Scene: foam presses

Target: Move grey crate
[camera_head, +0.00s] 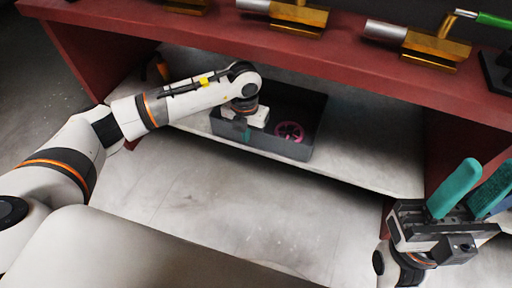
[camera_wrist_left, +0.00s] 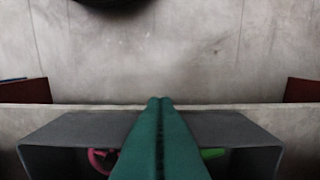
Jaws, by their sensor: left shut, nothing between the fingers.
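The grey crate (camera_head: 290,146) stands on the low shelf under the red bench, open at the top. In the left wrist view the crate (camera_wrist_left: 75,128) shows at the bottom, on both sides of my fingers. A pink wheel-like piece (camera_head: 289,131) lies in it, and a green piece (camera_wrist_left: 212,153) shows in the wrist view. My left gripper (camera_head: 245,135) is at the crate's near wall, its teal fingers shut together with nothing between them. Whether they touch the wall I cannot tell. My right gripper (camera_head: 480,186) is open and empty at the right, away from the crate.
The red bench top (camera_head: 340,60) overhangs the shelf, with several brass-and-silver presses (camera_head: 435,48) on it. Red side panels bound the shelf at left and right. The shelf (camera_head: 375,165) is bare right of the crate. The concrete floor in front is clear.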

